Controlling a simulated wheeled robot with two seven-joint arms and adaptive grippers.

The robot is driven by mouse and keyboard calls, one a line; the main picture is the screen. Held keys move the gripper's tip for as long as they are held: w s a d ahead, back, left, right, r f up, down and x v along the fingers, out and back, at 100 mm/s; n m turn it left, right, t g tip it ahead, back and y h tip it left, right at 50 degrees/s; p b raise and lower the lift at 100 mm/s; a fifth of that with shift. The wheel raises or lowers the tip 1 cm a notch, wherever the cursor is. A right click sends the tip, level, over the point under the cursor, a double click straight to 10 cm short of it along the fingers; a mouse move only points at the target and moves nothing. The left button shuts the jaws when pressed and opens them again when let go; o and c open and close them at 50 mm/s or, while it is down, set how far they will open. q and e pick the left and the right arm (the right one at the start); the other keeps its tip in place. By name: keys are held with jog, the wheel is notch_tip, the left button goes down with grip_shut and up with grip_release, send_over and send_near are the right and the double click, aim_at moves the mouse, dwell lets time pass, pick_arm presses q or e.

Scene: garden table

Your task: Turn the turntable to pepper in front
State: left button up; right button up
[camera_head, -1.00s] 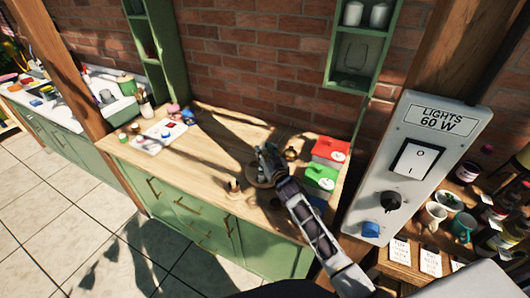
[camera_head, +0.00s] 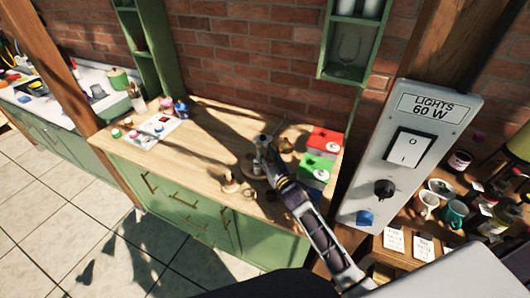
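A round wooden turntable (camera_head: 247,165) sits on the wooden worktop, mostly hidden behind my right gripper. My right gripper (camera_head: 262,145) is over it, at its near right part; I cannot tell whether it touches. Its fingers are too small and dark to show open or shut. A small item lies at the gripper's tip, and I cannot tell which one it is. The pepper cannot be told apart from here. My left gripper is not in view.
A red box (camera_head: 324,139) and a green box (camera_head: 318,166) stand right of my gripper. A small wooden holder (camera_head: 230,184) stands at the front. A white tray (camera_head: 153,133) with small jars lies left. A light-switch panel (camera_head: 409,150) rises at the right. The worktop's left middle is clear.

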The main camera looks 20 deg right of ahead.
jog(key=shift+s, duration=0.25)
dwell(0.4)
